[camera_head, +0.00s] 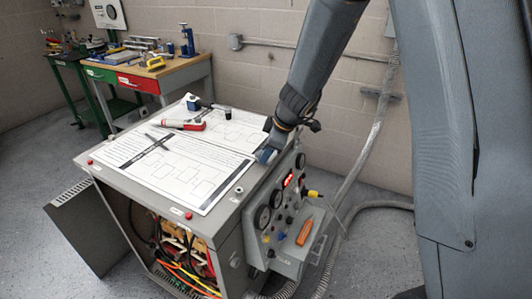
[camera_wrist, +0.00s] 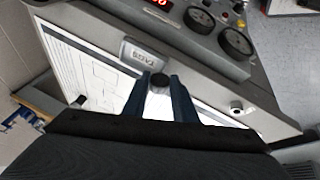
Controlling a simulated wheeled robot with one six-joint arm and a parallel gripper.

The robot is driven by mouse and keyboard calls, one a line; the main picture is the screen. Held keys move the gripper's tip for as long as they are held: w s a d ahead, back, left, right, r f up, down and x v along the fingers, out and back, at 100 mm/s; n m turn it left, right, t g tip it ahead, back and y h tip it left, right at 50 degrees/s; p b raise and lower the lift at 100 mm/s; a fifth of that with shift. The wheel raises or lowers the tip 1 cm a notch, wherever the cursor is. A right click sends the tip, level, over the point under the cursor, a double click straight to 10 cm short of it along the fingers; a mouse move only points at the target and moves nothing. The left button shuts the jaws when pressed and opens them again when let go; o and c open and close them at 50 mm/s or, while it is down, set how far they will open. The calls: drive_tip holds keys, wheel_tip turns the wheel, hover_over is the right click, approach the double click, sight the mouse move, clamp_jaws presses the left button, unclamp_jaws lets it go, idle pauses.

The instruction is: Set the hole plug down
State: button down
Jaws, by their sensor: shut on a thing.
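My gripper (camera_wrist: 161,80) is shut on the hole plug (camera_wrist: 160,84), a small dark round piece between the two blue fingertips in the wrist view. In the head view my gripper (camera_head: 267,154) is low over the right edge of the grey cabinet top (camera_head: 232,192), beside the paper sheets (camera_head: 190,165). The plug cannot be made out there. Whether the plug touches the top is hard to tell.
A grey labelled block (camera_wrist: 143,53) is close beyond the fingertips. The gauge panel (camera_head: 285,205) stands at the cabinet's right side, with an orange-handled tool (camera_head: 304,232) on its ledge. A red-and-white tool (camera_head: 187,125) and a black cup (camera_head: 228,113) lie among the papers.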

drive_tip(key=shift+f+b, duration=0.3)
drive_tip(key=shift+b, duration=0.15)
drive_tip(key=c, duration=1.4)
unclamp_jaws()
drive_tip(key=shift+c, duration=0.2)
drive_tip(key=shift+r, duration=0.1)
drive_tip(key=shift+r+p, duration=0.6)
drive_tip(key=shift+p, duration=0.55)
drive_tip(key=b+v, duration=0.2)
drive_tip(key=v, duration=0.9)
drive_tip(key=s+d+f+m+g+h, duration=0.1)
drive_tip(key=s+d+f+m, duration=0.1)
drive_tip(key=s+m, duration=0.3)
drive_tip(key=s+d+f+m+g+h, duration=0.1)
drive_tip(key=s+d+m, duration=0.3)
drive_tip(key=s, duration=0.5)
drive_tip(key=s+d+f+m+g+h, duration=0.1)
drive_tip(key=s+d+f+m, duration=0.2)
drive_tip(key=s, duration=0.4)
drive_tip(key=f+m, duration=0.1)
drive_tip(key=m, duration=0.1)
drive_tip(key=shift+s+d+m, duration=0.2)
drive_tip(key=shift+s+m, duration=0.1)
drive_tip(key=shift+s, duration=0.1)
